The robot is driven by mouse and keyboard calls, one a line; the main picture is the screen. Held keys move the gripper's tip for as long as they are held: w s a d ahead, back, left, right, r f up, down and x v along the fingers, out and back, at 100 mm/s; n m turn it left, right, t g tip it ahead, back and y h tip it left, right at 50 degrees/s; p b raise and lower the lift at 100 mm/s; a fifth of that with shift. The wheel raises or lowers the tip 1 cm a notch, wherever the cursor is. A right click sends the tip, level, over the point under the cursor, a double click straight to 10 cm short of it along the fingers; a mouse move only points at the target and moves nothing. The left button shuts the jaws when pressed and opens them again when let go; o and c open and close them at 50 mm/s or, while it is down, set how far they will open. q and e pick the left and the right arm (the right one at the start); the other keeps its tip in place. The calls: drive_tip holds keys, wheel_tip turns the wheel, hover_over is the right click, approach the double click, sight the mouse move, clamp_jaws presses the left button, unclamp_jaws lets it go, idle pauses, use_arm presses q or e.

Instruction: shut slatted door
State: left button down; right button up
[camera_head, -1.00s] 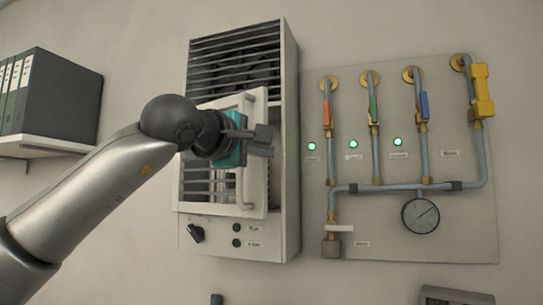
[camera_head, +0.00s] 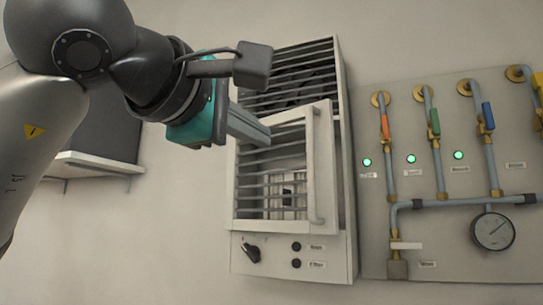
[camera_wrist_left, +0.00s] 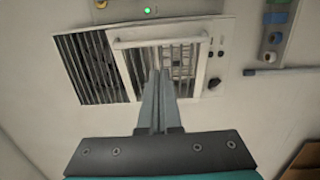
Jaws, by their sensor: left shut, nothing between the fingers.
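The slatted door (camera_head: 236,190) is a white frame with a vertical handle (camera_head: 318,165) along its right side, on the lower front of a white wall unit (camera_head: 290,255). Its handle side seems to stand a little out from the housing; the size of any gap is hard to tell. My left gripper (camera_head: 262,132) is shut and empty, in front of the door's upper left part. In the left wrist view its fingers (camera_wrist_left: 162,75) overlap the door (camera_wrist_left: 122,72), short of the handle (camera_wrist_left: 160,41); contact cannot be told. My right gripper is not in view.
A panel (camera_head: 450,250) with pipes, coloured valve levers, green lamps and a gauge (camera_head: 493,231) is mounted right of the unit. A knob (camera_head: 250,252) sits below the door. A wall shelf (camera_head: 95,163) is at the left, partly behind my arm. The wall beneath it is clear.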

use_arm(q)
drive_tip(key=d, duration=0.1)
drive_tip(key=p, duration=0.2)
approach(309, 161)
drive_tip(key=p+x, duration=0.2)
drive_tip(key=x, duration=0.3)
drive_tip(key=shift+w+d+r+p, duration=0.15)
drive_tip(key=shift+p, duration=0.2)
drive_tip(key=shift+w+d, duration=0.25)
drive_tip(key=shift+w, duration=0.4)
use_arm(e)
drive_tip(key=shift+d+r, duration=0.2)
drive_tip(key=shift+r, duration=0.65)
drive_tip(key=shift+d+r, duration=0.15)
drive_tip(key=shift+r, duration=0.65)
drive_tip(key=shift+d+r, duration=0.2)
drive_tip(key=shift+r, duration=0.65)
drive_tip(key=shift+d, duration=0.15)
